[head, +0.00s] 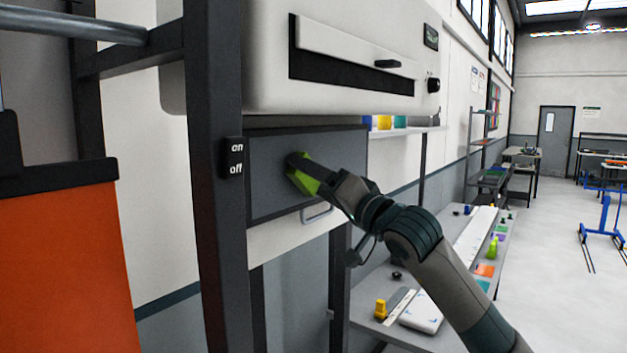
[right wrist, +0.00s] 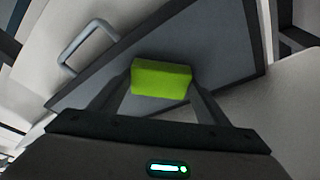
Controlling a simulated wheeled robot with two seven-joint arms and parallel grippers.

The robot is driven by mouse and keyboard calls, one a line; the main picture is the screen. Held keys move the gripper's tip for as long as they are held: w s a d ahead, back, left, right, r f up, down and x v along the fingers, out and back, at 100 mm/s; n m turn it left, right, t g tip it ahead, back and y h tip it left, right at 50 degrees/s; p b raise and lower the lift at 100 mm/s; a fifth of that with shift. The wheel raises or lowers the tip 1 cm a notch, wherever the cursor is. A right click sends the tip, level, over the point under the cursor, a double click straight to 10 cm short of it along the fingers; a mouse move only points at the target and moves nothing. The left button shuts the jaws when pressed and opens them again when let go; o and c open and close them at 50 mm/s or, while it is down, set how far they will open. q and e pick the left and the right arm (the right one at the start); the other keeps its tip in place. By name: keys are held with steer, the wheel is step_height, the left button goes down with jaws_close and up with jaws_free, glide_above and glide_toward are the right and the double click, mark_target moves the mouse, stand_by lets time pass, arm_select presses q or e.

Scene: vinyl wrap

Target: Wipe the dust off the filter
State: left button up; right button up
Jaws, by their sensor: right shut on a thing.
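The filter (head: 335,152) is a dark grey framed panel under the white machine, with a handle (head: 317,214) at its lower edge. It also fills the middle of the right wrist view (right wrist: 222,60). My right gripper (head: 303,178) is shut on a yellow-green sponge (head: 304,183) in front of the filter's face. The right wrist view shows the sponge (right wrist: 161,79) between the two fingers, over the grey panel. Whether the sponge touches the panel I cannot tell. No dust can be made out on the grey surface. My left gripper is not in view.
A dark post with an on/off switch (head: 233,158) stands just left of the filter. The white machine (head: 340,60) hangs above. A grey workbench (head: 400,325) with several small items lies below right. An orange panel (head: 65,270) is at far left.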

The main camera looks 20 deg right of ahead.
steer(key=w+d, duration=0.1)
steer(key=w+d+b, duration=0.1)
steer(key=d, duration=0.1)
steer(key=shift+w+d+b, duration=0.1)
steer(key=shift+d+b, duration=0.05)
steer(key=shift+b, duration=0.15)
stand_by(0.5)
steer(key=shift+w+d+b, duration=0.35)
steer(key=shift+w+d, duration=0.95)
steer(key=shift+d, duration=0.2)
steer(key=shift+b, duration=0.45)
